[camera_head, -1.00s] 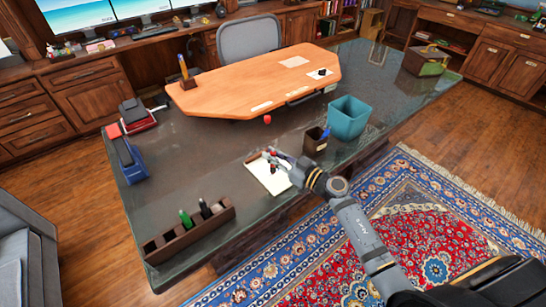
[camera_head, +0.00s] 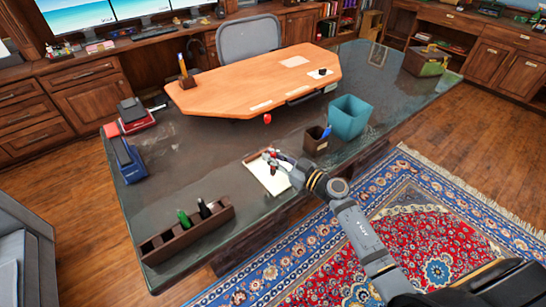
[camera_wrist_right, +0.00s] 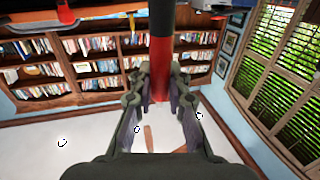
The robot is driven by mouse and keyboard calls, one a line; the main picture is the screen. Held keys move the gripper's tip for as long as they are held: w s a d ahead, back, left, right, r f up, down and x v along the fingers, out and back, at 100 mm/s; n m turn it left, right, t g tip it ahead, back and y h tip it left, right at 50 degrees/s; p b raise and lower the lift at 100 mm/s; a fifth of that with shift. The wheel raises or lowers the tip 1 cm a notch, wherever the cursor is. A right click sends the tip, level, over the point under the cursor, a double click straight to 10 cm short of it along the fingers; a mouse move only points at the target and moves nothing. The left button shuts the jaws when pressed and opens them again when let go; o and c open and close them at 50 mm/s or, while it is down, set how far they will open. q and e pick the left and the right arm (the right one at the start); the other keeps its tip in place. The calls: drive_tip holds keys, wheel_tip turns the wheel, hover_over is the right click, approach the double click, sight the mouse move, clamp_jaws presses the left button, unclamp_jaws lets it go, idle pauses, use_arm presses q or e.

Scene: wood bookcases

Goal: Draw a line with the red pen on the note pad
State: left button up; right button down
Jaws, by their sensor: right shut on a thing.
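The note pad (camera_head: 263,180) is a pale sheet in a brown-edged holder, lying near the front edge of the dark glass-topped desk. My right gripper (camera_head: 274,158) is over the far part of the pad. In the right wrist view it is shut on the red pen (camera_wrist_right: 161,62), which has a red body and a black section and stands upright between the fingers in that picture. In the head view the pen is tiny and partly hidden by the fingers, so I cannot tell whether it touches the paper. My left gripper is not in view.
A brown pen tray (camera_head: 184,236) with green and black pens stands to the left. A brown pen cup (camera_head: 316,146) and a teal bin (camera_head: 348,118) stand to the right. A small red object (camera_head: 267,118) lies behind the pad. The desk's left middle is clear.

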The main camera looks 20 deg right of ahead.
drive_tip(key=shift+f+b, duration=0.3)
drive_tip(key=shift+f, duration=0.25)
idle(0.5)
drive_tip(key=shift+w+d, duration=0.1)
drive_tip(key=shift+d, duration=0.05)
drive_tip(key=shift+w+d, duration=0.2)
drive_tip(key=shift+d, duration=0.35)
drive_tip(key=shift+w+d+p, duration=0.2)
drive_tip(key=shift+d+p, duration=0.15)
drive_tip(key=shift+d, duration=0.25)
drive_tip(key=shift+d, duration=0.1)
drive_tip(key=shift+w+d, duration=0.3)
drive_tip(key=shift+d, duration=0.3)
